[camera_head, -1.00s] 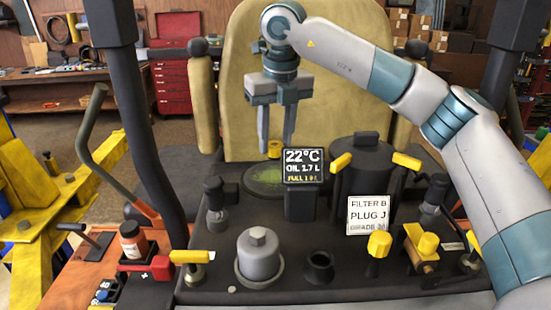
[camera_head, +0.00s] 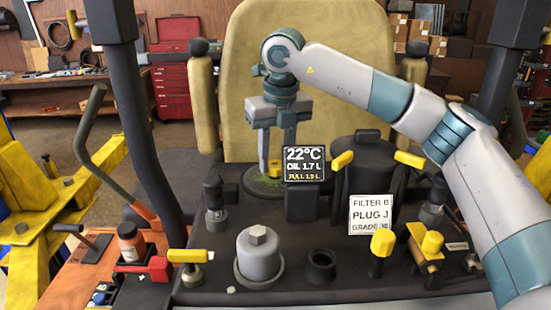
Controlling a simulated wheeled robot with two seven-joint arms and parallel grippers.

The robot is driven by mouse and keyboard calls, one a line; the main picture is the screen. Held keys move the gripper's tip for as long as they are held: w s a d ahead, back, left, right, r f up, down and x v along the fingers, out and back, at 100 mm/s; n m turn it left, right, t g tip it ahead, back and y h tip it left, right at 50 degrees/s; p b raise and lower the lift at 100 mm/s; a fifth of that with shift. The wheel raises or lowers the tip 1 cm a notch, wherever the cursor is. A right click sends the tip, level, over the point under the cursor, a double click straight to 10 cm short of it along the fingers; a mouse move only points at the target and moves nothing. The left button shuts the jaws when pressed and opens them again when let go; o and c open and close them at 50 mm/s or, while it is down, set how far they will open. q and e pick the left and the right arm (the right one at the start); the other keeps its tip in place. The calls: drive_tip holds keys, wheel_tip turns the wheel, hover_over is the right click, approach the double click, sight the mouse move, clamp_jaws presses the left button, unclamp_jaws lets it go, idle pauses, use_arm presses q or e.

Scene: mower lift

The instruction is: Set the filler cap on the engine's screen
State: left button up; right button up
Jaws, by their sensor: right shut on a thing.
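My right gripper (camera_head: 273,165) reaches in from the right and points straight down. It is shut on the small yellow filler cap (camera_head: 274,170). The display post hides the screen's right side. My left gripper is not in view.
A display (camera_head: 304,165) reading 22°C stands close to the right of the screen. A grey filter (camera_head: 258,255) and an open black ring (camera_head: 320,266) sit in front. The tan seat (camera_head: 330,80) rises behind.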

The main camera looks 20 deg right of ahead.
sight(279, 168)
drive_tip(key=shift+f, duration=0.15)
drive_tip(key=o, duration=1.1)
drive_tip(key=shift+r, duration=0.55)
drive_tip(key=r, duration=0.3)
drive_tip(key=s+r+p, duration=0.1)
drive_tip(key=r, duration=0.3)
drive_tip(key=r+p, duration=0.1)
drive_tip(key=r, duration=0.3)
drive_tip(key=shift+s+d+r, duration=0.1)
drive_tip(key=shift+s, duration=0.3)
